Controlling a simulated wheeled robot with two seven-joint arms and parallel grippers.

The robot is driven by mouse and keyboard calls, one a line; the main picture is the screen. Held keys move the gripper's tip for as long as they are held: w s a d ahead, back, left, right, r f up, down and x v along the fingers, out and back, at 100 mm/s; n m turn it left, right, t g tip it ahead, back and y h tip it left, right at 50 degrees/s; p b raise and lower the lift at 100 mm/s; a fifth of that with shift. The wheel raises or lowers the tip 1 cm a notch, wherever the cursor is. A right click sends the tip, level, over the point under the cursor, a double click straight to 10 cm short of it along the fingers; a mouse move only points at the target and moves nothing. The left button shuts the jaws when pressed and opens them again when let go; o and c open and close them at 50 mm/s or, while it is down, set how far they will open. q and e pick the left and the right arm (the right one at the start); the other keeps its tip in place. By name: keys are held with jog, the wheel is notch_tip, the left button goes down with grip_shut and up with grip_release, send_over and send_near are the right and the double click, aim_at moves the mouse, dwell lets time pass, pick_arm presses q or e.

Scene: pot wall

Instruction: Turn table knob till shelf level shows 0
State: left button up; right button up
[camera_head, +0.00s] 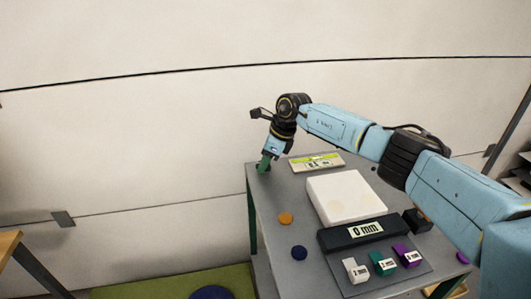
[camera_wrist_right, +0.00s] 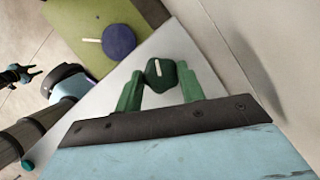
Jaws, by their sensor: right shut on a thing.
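A green knob (camera_wrist_right: 160,74) with a pale line mark sits at the table's far left corner. My right gripper (camera_head: 264,164) reaches down to that corner in the head view. In the right wrist view, its two green fingers (camera_wrist_right: 158,92) are closed on the knob, one on each side. A dark display block (camera_head: 366,230) nearer the front reads 0 mm.
The grey table (camera_head: 267,194) also bears an orange knob (camera_head: 285,218), a blue knob (camera_head: 299,253), a white slab (camera_head: 344,197), and white, green and purple labelled blocks (camera_head: 383,264). My right arm spans above the table's right side. A pale wall stands behind.

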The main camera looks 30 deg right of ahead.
pick_arm(q)
jog(key=s+p, duration=0.3)
jog(key=s, duration=0.3)
pick_arm(e)
jog(key=shift+r+m+t+h, duration=0.2)
jog(key=shift+m+t+h, duration=0.2)
jog(key=shift+m, duration=0.8)
jog(key=m+p, duration=0.2)
jog(key=p, duration=0.1)
jog(key=shift+s+m+h, duration=0.1)
jog(key=shift+m+h, duration=0.2)
jog(key=shift+h, duration=0.1)
pick_arm(q)
jog(key=d+r+p, duration=0.1)
jog(key=d+r, duration=0.3)
jog(key=r, duration=0.1)
jog(key=shift+s+d+h+p, duration=0.15)
jog(key=shift+d+h+p, duration=0.2)
jog(key=shift+h, duration=0.05)
pick_arm(e)
jog(key=shift+a+f+m+t+h, duration=0.15)
jog(key=shift+m+t+h, duration=0.15)
jog(key=shift+m, duration=0.5)
pick_arm(q)
jog(key=shift+r, duration=0.1)
jog(key=shift+d, duration=0.35)
jog(key=shift+d, duration=0.15)
pick_arm(e)
jog(key=o, duration=1)
